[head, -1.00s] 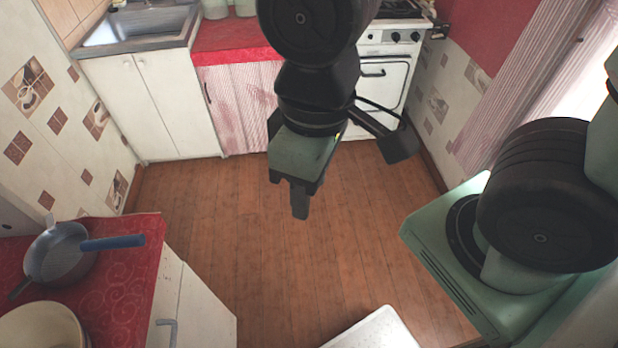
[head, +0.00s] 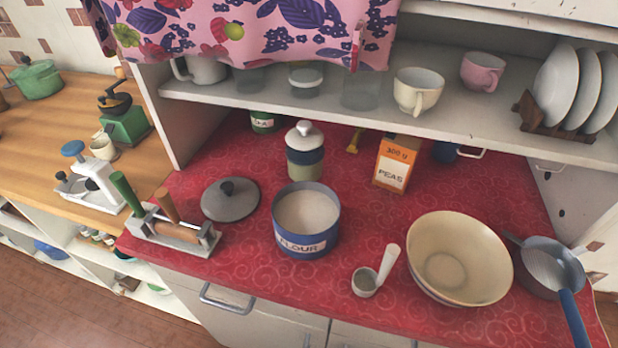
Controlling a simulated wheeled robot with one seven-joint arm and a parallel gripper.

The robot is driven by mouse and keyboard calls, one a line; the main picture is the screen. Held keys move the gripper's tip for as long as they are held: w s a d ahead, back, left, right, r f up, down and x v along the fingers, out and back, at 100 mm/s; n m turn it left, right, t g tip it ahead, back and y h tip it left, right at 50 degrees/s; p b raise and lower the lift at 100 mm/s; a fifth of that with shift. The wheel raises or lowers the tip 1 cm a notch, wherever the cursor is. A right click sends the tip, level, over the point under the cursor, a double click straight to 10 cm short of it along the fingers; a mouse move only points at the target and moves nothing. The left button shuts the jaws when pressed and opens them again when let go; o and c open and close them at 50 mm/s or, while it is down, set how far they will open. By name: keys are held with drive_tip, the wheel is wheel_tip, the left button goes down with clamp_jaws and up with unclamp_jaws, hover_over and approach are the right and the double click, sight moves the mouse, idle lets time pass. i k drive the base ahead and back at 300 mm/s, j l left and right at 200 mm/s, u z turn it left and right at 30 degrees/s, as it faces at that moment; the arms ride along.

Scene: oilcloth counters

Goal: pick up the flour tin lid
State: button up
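The flour tin (head: 306,243) is a blue-grey round tin labelled FLOUR. It stands open on the red counter (head: 240,268), and pale flour shows inside. A grey round lid (head: 229,201) with a dark knob lies flat on the red cloth just left of the tin, apart from it. My gripper is not in the present head view.
A rack with green and wooden handles (head: 175,231) stands close left of the lid. A cream bowl (head: 458,258), a scoop (head: 376,273) and a PEAS box (head: 396,162) are to the right. A lidded jar (head: 304,150) stands behind the tin. A shelf (head: 390,110) overhangs the back.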

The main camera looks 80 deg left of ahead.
sight(230, 199)
drive_tip(key=u, duration=2.75)
drive_tip(key=z, duration=0.45)
